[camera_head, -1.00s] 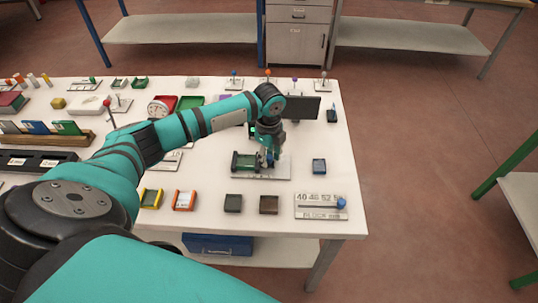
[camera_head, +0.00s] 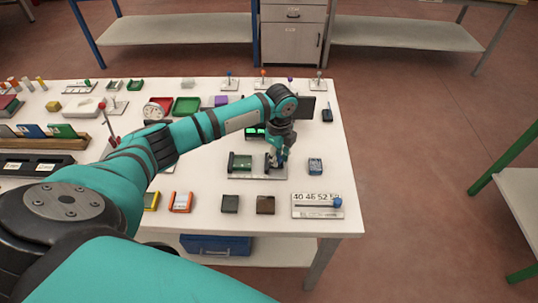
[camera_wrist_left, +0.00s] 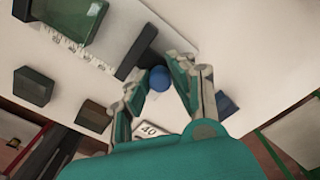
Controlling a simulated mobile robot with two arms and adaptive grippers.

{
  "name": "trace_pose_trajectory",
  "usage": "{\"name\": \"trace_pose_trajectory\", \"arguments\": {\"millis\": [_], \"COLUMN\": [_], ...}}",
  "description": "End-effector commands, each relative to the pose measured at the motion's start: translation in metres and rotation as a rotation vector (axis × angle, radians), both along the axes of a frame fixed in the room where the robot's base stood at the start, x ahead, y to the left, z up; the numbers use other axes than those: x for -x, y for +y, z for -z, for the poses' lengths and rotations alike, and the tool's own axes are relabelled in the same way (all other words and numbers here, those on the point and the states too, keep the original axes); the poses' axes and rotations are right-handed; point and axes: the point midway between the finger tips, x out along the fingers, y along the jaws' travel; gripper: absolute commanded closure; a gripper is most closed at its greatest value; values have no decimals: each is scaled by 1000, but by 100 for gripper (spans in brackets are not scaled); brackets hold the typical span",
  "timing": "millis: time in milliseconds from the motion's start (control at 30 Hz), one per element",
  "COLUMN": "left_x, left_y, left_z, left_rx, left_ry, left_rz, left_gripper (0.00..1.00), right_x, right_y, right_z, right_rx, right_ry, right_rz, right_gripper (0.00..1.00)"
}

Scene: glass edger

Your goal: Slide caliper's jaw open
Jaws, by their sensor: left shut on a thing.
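The caliper is a flat grey plate (camera_head: 258,177) with a scale, seen on the white table in the head view. A green block (camera_head: 240,163) stands at its left end, and it also shows at the top left of the wrist view (camera_wrist_left: 68,18). The dark sliding jaw (camera_wrist_left: 136,44) stands to the right of the block, with a clear gap between them. My left gripper (camera_head: 280,160) is over the right end of the plate. Its fingers (camera_wrist_left: 159,80) are shut on the blue knob (camera_wrist_left: 158,76) beside the jaw. My right gripper is not in view.
A small blue block (camera_head: 315,166) sits close to the right of the gripper. A dark screen (camera_head: 306,106) stands behind.

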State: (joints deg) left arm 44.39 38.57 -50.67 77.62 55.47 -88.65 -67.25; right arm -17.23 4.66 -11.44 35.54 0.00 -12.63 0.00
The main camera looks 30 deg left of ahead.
Motion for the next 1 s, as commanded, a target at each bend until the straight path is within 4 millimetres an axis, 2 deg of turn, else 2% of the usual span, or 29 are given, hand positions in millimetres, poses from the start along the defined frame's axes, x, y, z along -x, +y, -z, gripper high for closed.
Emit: {"name": "trace_pose_trajectory", "arguments": {"millis": [233,267,300,567,667,767,1000], "left_x": [0,0,0,0,-1,-1,-1], "left_y": [0,0,0,0,0,0,0], "left_z": [0,0,0,0,-6,-20,-72], "left_rx": [1,1,0,0,0,0,0], "left_ry": [0,0,0,0,-2,-4,-4], "left_rz": [2,2,2,1,1,1,3], "left_gripper": [100,74,69,68,68,68,68], "right_x": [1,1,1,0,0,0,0], "right_y": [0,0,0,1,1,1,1], "right_z": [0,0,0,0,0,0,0], "right_rx": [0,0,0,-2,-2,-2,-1], "right_ry": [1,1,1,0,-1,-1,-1], "right_rz": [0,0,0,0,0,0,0], "right_gripper": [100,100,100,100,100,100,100]}}
